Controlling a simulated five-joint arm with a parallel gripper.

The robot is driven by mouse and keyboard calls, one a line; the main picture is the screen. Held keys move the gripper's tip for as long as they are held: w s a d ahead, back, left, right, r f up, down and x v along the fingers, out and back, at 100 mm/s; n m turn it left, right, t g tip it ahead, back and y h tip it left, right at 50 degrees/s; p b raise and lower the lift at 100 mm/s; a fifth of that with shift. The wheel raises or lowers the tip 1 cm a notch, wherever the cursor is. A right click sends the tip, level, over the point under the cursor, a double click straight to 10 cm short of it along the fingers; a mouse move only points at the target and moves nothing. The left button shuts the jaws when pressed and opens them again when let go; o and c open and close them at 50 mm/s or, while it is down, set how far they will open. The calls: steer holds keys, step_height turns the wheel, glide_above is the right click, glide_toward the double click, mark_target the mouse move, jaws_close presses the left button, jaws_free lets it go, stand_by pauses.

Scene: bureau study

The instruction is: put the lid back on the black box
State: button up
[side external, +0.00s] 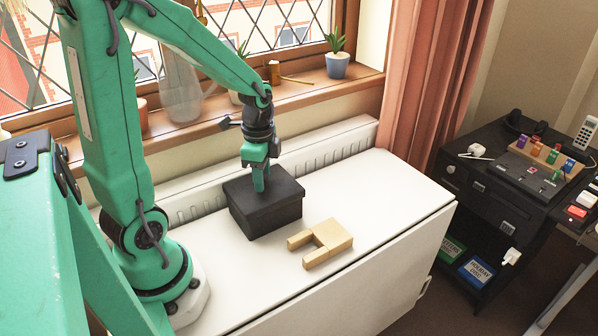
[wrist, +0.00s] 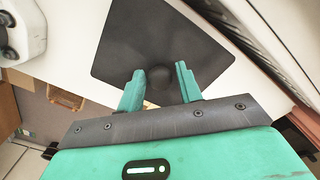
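The black box (side external: 265,217) stands upright on the white worktop, below my arm. Its black lid (side external: 284,190) lies on top of it and looks level and lined up with the walls. In the wrist view the lid (wrist: 135,40) fills the upper middle, with a round dark knob (wrist: 160,78) at its near part. My gripper (side external: 260,186) points down over the lid. In the wrist view its two green fingers (wrist: 160,84) stand apart on either side of the knob, with what look like narrow gaps. The box walls are hidden there by the lid.
A U-shaped pale wooden block (side external: 338,236) lies on the white worktop (side external: 380,195), right of the box. A white radiator (side external: 330,142) runs behind. Potted plants and a glass jug (side external: 182,92) stand on the windowsill. The worktop's right end is clear.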

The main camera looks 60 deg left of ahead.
steer(key=shift+o, duration=1.2)
steer(key=shift+r, duration=0.1)
steer(key=shift+r, duration=3.85)
steer(key=s+d+r+n+t, duration=0.5)
steer(key=s+d+r+n, duration=0.1)
steer(key=d+n, duration=0.3)
steer(key=shift+d+r+t, duration=0.3)
steer(key=shift+d+r, duration=0.1)
steer(key=shift+d, duration=0.1)
